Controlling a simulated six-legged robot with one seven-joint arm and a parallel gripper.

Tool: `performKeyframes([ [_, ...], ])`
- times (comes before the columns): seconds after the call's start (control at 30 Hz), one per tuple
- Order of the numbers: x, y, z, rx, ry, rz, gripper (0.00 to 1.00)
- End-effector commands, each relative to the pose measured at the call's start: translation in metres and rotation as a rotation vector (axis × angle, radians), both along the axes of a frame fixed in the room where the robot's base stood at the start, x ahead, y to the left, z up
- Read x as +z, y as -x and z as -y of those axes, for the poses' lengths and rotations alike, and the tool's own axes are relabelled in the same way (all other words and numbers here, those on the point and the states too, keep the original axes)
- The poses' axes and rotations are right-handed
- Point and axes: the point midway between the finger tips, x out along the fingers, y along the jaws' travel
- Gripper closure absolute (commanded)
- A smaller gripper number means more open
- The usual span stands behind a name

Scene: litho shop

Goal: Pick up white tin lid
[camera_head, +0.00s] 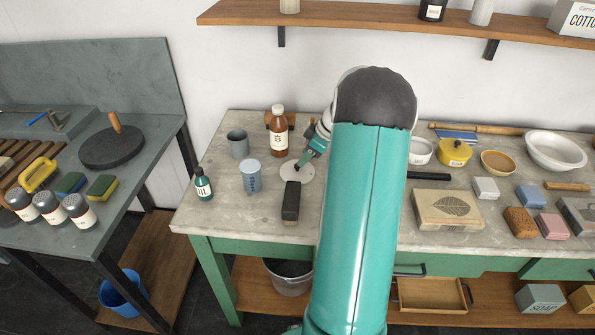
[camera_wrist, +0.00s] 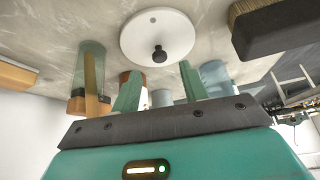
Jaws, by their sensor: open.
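The white tin lid (camera_head: 297,174) lies flat on the stone-topped table, partly hidden by my gripper in the head view. In the wrist view the lid (camera_wrist: 145,29) is a round white disc with a small black knob and a small hole near its edge. My gripper (camera_wrist: 161,69) is open, its two green fingers apart and empty. In the wrist view the fingertips point towards the knob, with a visible gap. In the head view my gripper (camera_head: 307,157) is low over the lid's far side.
A brown bottle (camera_head: 279,136) stands just behind the lid. A dark-backed brush (camera_head: 291,201) lies close in front. A blue cup (camera_head: 250,177), a grey cup (camera_head: 238,144) and a green oil bottle (camera_head: 203,186) stand left. A yellow pot (camera_head: 455,153) is further right.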

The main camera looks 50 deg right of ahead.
Motion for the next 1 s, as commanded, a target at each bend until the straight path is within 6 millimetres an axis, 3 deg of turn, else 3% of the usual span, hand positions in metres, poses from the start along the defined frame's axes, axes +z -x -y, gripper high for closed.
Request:
performKeyframes([
  [0.3,-0.039,-0.018,-0.010,0.001,-0.002,-0.001,0.56],
  [0.53,-0.040,-0.018,-0.010,0.001,-0.002,-0.001,0.56],
  [0.77,-0.040,-0.018,-0.010,0.000,-0.001,0.000,1.00],
  [1.0,-0.040,-0.018,-0.010,0.000,-0.001,0.000,1.00],
])
